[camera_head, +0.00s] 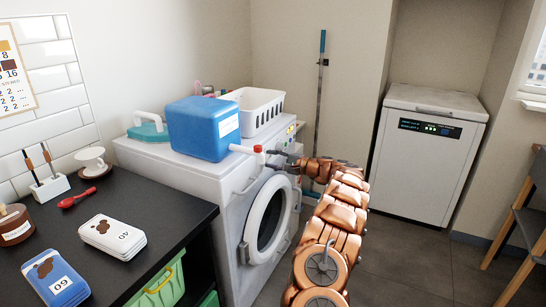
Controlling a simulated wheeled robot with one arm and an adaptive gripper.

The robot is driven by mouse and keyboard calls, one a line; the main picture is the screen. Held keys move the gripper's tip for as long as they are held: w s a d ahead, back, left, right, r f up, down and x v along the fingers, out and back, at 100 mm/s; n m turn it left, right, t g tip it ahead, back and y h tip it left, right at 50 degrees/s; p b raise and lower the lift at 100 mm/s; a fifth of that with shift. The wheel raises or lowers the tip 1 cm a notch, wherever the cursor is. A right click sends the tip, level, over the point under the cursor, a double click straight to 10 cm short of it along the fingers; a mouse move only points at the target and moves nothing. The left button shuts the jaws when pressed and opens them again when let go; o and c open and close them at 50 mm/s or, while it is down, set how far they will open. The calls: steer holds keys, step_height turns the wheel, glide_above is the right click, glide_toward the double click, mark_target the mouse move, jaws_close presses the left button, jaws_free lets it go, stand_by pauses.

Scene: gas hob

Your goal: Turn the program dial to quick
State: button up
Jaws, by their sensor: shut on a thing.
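A white front-loading washing machine (222,182) stands in the middle, with its round door (268,222) facing right. Its control panel (286,140) runs along the top of the front, with small coloured marks near its far end. My gripper (276,160) is at the panel, just above the door, reached by my copper-coloured arm from the lower right. Its dark fingers are small in view and closed at the panel, shut on the program dial. The fingers hide the dial, so its pointer and the label it points to cannot be read.
On the washer are a blue canister (204,128) with a red-capped white spout (258,154) close to my gripper, a white basket (256,110) and a teal iron-like item (148,131). A dark counter (150,205) is left; a white chest appliance (428,155) is right. Floor between is clear.

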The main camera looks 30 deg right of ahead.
steer(key=shift+r+m+p, duration=0.1)
steer(key=shift+m+p, duration=0.25)
steer(key=shift+m, duration=0.15)
stand_by(0.3)
steer(key=o, duration=1.2)
steer(key=shift+c, duration=0.2)
steer(key=v, duration=1.2)
